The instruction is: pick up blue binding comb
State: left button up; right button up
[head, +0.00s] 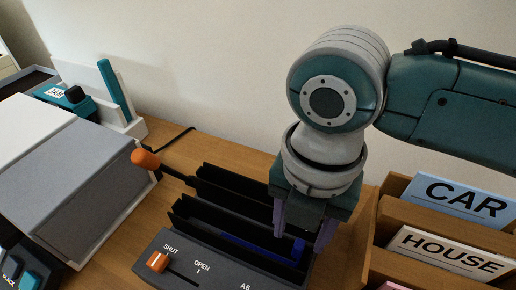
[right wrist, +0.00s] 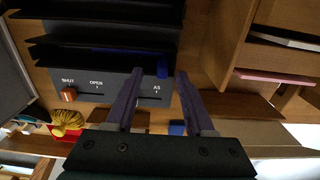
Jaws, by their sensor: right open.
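The blue binding comb (head: 262,249) lies low in a slot of the black binding machine (head: 205,270), mostly hidden between the dark plates. Its blue end shows just beside my right gripper in the head view. My right gripper (head: 303,232) is open, pointing down over the machine's right end, with purple fingers. The same gripper shows in the right wrist view (right wrist: 160,76). I cannot tell how far the fingertips are above the comb. My left gripper is not in view.
A wooden card rack (head: 384,242) with CAR (head: 460,198) and HOUSE (head: 448,255) cards stands close on the right. The machine has an orange slider (head: 157,262) and an orange-knobbed lever (head: 146,159). A large grey box (head: 85,180) stands at left, a wall behind.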

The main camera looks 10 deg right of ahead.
aim_at(300, 244)
jog(key=f, duration=0.3)
jog(key=shift+s+f+b, duration=0.2)
jog(key=shift+b, duration=0.1)
jog(key=shift+d, duration=0.1)
jog(key=shift+c, duration=0.3)
grip_shut()
dwell(0.7)
